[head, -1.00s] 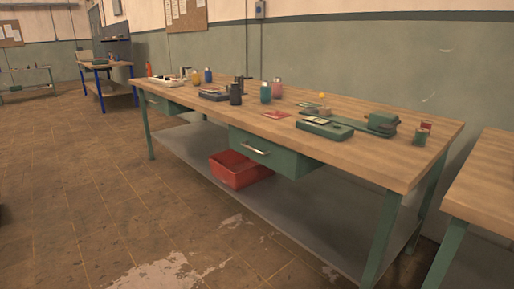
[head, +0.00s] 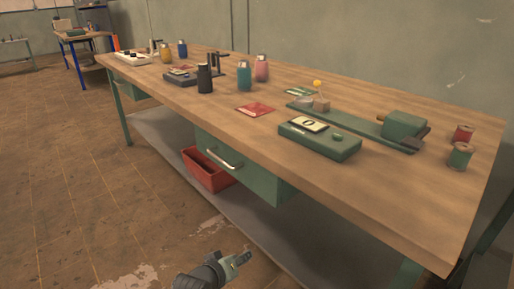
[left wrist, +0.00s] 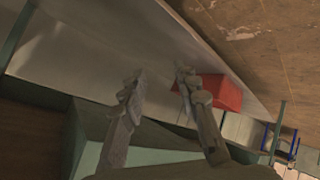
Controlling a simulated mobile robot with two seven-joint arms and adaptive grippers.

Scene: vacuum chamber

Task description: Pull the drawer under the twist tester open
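The twist tester (head: 352,124), a long green bed with a block at its right end, lies on the wooden bench top. A green box with a dial display (head: 320,138) stands in front of it. Below the bench edge hangs a green drawer (head: 254,178) with a silver bar handle (head: 224,160); it looks closed. My left gripper (head: 246,257) is low in front of the bench, below and apart from the handle. In the left wrist view my left gripper (left wrist: 160,80) has its fingers apart with nothing between them. The handle cannot be made out there. My right gripper is out of view.
A red bin (head: 205,172) sits on the grey lower shelf (head: 165,133), left of the drawer; it shows in the left wrist view (left wrist: 222,92). Bottles, spools and a red card (head: 255,110) stand or lie on the bench. The floor in front is clear.

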